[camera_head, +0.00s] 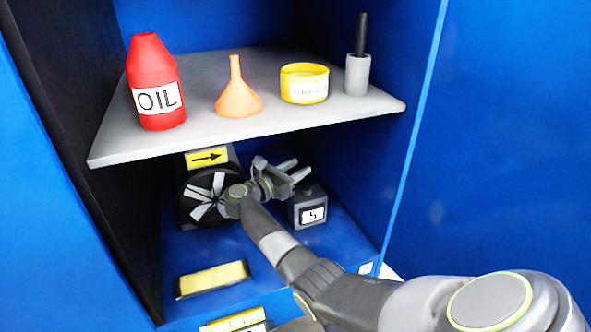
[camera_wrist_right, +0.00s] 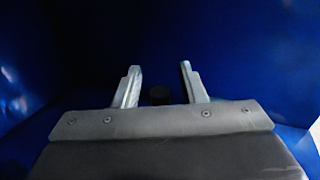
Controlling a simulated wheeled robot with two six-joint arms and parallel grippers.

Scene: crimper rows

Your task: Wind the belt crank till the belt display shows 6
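The belt display (camera_head: 313,215) is a small grey box with a white plate reading 5, low in the blue cabinet under the shelf. Left of it is a dark round wheel (camera_head: 203,207) with white spokes, under a yellow plate (camera_head: 207,157) with an arrow pointing right. My right gripper (camera_head: 294,169) is between and above them, partly covering both. In the right wrist view its two fingers (camera_wrist_right: 161,80) stand apart. A small black round piece (camera_wrist_right: 159,95) shows between their bases, touching neither finger; I cannot tell whether it is the crank's knob. My left gripper is out of view.
The grey shelf (camera_head: 250,125) hangs close above my right gripper. On it stand a red oil bottle (camera_head: 155,82), an orange funnel (camera_head: 237,92), a yellow grease tin (camera_head: 305,83) and a grey cup (camera_head: 357,75). Blue side walls enclose the bay.

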